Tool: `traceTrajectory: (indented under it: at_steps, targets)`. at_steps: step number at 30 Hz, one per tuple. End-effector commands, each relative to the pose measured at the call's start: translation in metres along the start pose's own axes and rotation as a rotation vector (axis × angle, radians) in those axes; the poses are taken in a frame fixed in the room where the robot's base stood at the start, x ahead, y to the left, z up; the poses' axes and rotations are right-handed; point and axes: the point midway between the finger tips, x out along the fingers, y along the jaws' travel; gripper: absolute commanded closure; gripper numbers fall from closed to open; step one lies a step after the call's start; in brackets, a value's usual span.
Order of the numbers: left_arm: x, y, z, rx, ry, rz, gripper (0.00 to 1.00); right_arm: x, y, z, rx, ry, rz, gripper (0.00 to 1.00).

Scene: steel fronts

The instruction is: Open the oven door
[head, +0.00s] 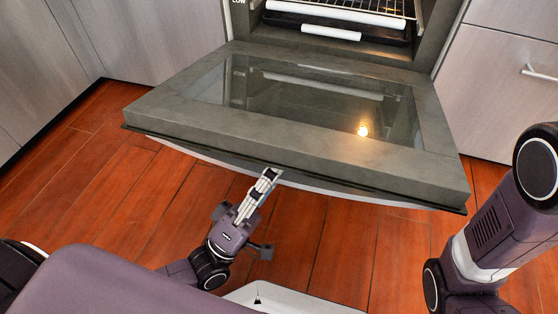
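The oven door (300,150) is dropped down and lies close to flat, its glass pane (300,95) facing up. A pale curved strip (345,190), which looks like the door's handle, shows below its front edge. My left gripper (270,177) is at the middle of that front edge, with its fingertips at or just under the strip. The fingers look close together, but the tips are partly hidden by the edge, so I cannot tell whether they hold the strip. My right arm is at the right; its gripper is out of view.
The oven cavity (425,42) is open behind the door, with a wire rack (375,8) and a dark tray inside. Grey cabinet fronts stand on both sides; the right one has a bar handle (538,73). The wooden floor (100,190) is clear around the door.

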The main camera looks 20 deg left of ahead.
Motion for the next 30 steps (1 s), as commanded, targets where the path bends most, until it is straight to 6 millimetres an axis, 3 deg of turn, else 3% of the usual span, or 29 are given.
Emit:
traceTrajectory:
  at_steps: [15, 30]
  targets:
    - [0.005, 0.006, -0.002, 0.0, 0.0, 0.003, 0.64, 0.0, 0.0, 0.0, 0.0, 0.001, -0.001, 0.52]
    - [-0.026, -0.011, -0.003, 0.001, -0.002, -0.002, 0.64, -0.002, -0.001, -0.001, 0.0, 0.001, -0.001, 0.52]
